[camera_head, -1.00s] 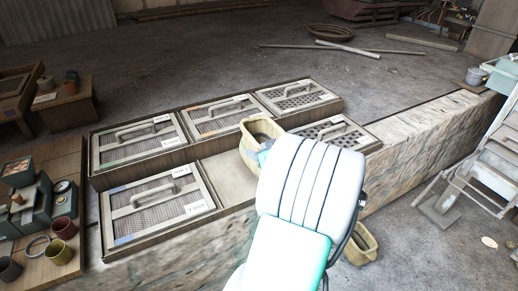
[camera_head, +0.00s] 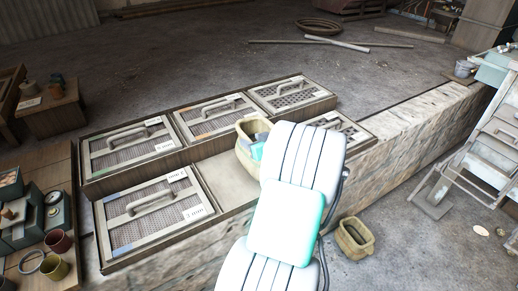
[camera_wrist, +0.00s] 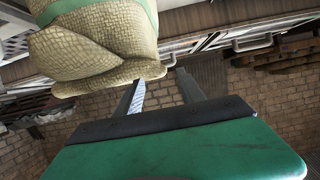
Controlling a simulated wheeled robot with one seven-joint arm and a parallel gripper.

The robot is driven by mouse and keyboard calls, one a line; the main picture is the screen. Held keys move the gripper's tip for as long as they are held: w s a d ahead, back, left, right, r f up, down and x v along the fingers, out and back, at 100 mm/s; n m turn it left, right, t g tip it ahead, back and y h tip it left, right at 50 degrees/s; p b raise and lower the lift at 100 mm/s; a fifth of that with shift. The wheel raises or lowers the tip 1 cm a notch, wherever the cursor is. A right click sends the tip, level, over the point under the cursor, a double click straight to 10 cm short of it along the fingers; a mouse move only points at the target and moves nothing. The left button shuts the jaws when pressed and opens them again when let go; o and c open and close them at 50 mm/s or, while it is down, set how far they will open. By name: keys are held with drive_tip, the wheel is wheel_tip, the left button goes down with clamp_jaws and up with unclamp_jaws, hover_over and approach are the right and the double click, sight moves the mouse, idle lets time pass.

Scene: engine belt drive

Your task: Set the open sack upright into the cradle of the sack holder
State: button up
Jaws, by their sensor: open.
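A tan open sack (camera_head: 242,155) stands at the right end of the bare gap among the mesh trays on the stone wall top, its mouth facing up. My arm covers its right side, and a teal part shows at its mouth. In the wrist view a woven sack with a green band (camera_wrist: 100,40) fills the upper left. My gripper (camera_wrist: 163,90) is open, its two fingers apart beneath and right of this sack. Nothing shows clearly between the fingers. A second tan open-topped sack or container (camera_head: 352,240) is on the floor right of my arm. I cannot make out the sack holder's cradle.
Several framed mesh trays with handles (camera_head: 155,205) lie on the wall. A side table with cups (camera_head: 58,242) is at the left. A stepladder (camera_head: 470,165) stands at the right. Poles (camera_head: 310,42) lie on the floor behind. The wall top (camera_head: 420,112) is clear toward the right.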

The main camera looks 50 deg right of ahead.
drive_tip(key=shift+x, duration=1.2)
drive_tip(key=shift+c, duration=0.6)
clamp_jaws()
